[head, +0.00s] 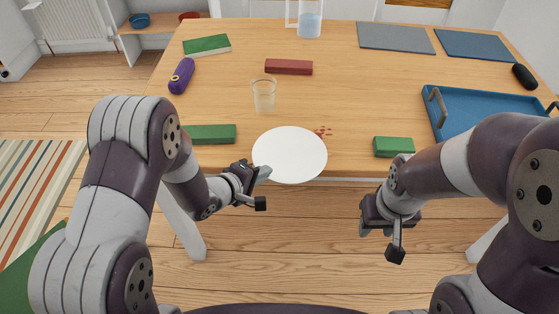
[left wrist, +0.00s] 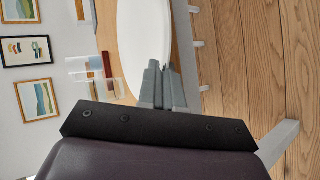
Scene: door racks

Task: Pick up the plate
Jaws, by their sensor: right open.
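The white round plate (head: 290,154) is near the front edge of the table, and its near rim reaches slightly past that edge. My left gripper (head: 264,172) is at the plate's lower left rim. In the left wrist view, the plate (left wrist: 143,38) runs down to the closely spaced fingers (left wrist: 160,85), which appear shut on its rim. Whether the plate is raised off the table cannot be told. My right gripper (head: 366,226) is open and empty, in front of the table's edge and apart from the plate.
On the table (head: 215,110), green blocks (head: 211,134) (head: 393,146) flank the plate. Reddish-brown bits (head: 323,132) lie beside it. A glass (head: 264,95) stands behind it, with a red block (head: 289,67) farther back. A blue tray (head: 480,112) is at the right.

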